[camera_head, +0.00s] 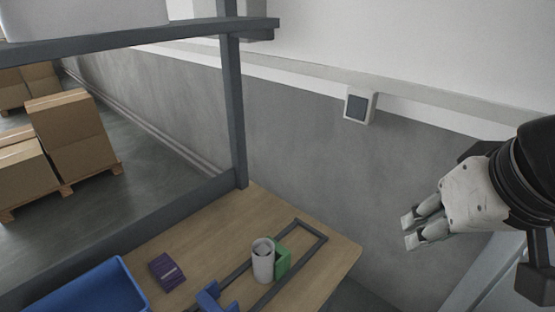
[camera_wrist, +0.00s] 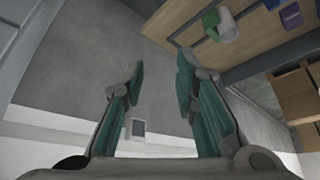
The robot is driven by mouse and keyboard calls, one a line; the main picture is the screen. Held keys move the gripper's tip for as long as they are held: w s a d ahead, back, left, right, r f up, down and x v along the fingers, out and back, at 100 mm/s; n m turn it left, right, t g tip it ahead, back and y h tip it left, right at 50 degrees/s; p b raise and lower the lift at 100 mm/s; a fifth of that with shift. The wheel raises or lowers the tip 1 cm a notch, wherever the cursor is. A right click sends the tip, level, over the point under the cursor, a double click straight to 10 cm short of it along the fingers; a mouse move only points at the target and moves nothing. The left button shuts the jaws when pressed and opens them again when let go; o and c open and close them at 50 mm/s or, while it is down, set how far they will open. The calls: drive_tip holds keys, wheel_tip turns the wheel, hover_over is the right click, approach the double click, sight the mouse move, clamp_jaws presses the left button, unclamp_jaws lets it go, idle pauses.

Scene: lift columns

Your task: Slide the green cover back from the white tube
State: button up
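The white tube (camera_head: 263,262) stands upright on the wooden table, within a dark rail frame (camera_head: 322,237). The green cover (camera_head: 284,259) is right beside it on its right side, partly behind it; I cannot tell whether they touch. In the wrist view the tube (camera_wrist: 228,26) and the cover (camera_wrist: 210,19) show near the top edge. My gripper (camera_head: 409,231) is in the air to the right of the table, well apart from both. Its fingers (camera_wrist: 162,66) are spread with nothing between them.
A blue part (camera_head: 209,297) sits at the near end of the rails. A purple box (camera_head: 166,271) and a blue bin (camera_head: 82,292) are on the left of the table. A grey post (camera_head: 235,110) rises at the back. A wall box (camera_head: 359,106) hangs behind.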

drive_tip(key=o, duration=1.3)
drive_tip(key=shift+m+g+y, duration=0.3)
drive_tip(key=shift+m+g, duration=0.2)
drive_tip(key=w, duration=0.1)
drive_tip(key=w+a+f, duration=0.1)
drive_tip(key=w, duration=0.1)
drive_tip(key=w+a+b, duration=0.1)
drive_tip(key=w, duration=0.1)
drive_tip(key=shift+f, duration=0.4)
drive_tip(key=shift+o, duration=0.6)
drive_tip(key=w+a+f+m+g+b, duration=0.1)
drive_tip(key=w+a+f, duration=0.4)
drive_tip(key=w, duration=0.5)
drive_tip(key=shift+a+f+m+g+b, duration=0.15)
drive_tip(key=shift+f+m+g+b, duration=0.25)
drive_tip(key=shift+m+b, duration=0.5)
drive_tip(key=m+g+b, duration=0.3)
drive_tip(key=m+b, duration=0.1)
approach(277, 252)
drive_tip(key=w, duration=0.2)
drive_tip(key=shift+w+a+r, duration=0.1)
drive_tip(key=shift+a+r, duration=0.15)
wheel_tip(277, 252, down, 14)
drive_tip(key=shift+r, duration=0.1)
drive_tip(key=shift+c, duration=0.5)
drive_tip(key=c, duration=1.3)
